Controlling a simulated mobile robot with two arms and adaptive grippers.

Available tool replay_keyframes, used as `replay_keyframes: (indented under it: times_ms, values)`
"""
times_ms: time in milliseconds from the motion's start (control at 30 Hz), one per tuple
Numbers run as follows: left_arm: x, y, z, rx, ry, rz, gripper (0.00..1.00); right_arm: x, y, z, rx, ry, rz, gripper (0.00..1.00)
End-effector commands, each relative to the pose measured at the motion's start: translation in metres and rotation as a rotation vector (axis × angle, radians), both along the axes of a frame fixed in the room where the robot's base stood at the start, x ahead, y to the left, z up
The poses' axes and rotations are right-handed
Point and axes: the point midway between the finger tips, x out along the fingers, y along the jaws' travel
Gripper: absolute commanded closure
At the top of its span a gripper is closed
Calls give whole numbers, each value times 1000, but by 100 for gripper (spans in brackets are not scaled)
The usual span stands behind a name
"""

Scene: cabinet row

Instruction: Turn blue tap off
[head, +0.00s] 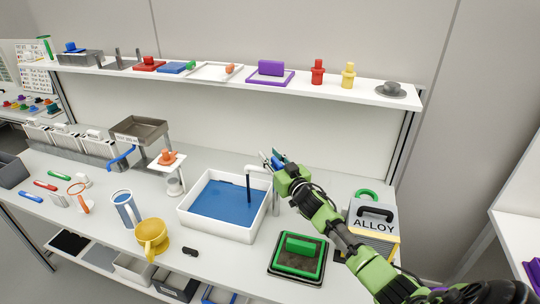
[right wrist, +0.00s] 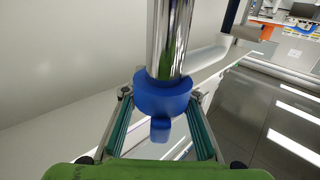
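The blue tap handle (right wrist: 162,95) is a round blue collar on a chrome pipe (right wrist: 172,35), with a short lever. In the head view the tap's spout (head: 256,169) reaches over a white basin (head: 222,231) of blue water (head: 222,200). A thin dark blue stream (head: 248,188) runs from the spout into the basin. My right gripper (head: 272,160) is at the tap. In the right wrist view its fingers (right wrist: 160,98) stand apart on either side of the blue handle. Contact is hard to tell. My left gripper is not in view.
A grey box marked ALLOY (head: 374,218) and a green block on a dark tray (head: 298,266) stand right of the basin. A shelf (head: 215,78) with objects runs above.

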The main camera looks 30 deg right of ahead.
Motion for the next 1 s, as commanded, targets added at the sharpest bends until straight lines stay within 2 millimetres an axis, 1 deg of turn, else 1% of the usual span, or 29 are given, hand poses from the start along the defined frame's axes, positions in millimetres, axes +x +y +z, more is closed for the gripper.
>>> replay_keyframes:
  times_ms: [133, 367, 400, 467, 500, 767, 1000]
  values:
    - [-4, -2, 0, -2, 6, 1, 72, 5, 0, 0, 0, 1, 0, 72]
    - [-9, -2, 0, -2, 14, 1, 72, 5, 0, 0, 0, 1, 1, 72]
    - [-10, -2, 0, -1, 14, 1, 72, 5, 0, 0, 0, 1, 0, 75]
    - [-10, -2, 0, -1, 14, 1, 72, 5, 0, 0, 0, 1, 0, 90]
    - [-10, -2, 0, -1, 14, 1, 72, 5, 0, 0, 0, 1, 0, 100]
    - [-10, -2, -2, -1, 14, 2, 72, 5, 0, -1, 1, 0, -5, 100]
    - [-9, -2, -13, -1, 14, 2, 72, 5, -2, -3, 7, -3, -74, 100]
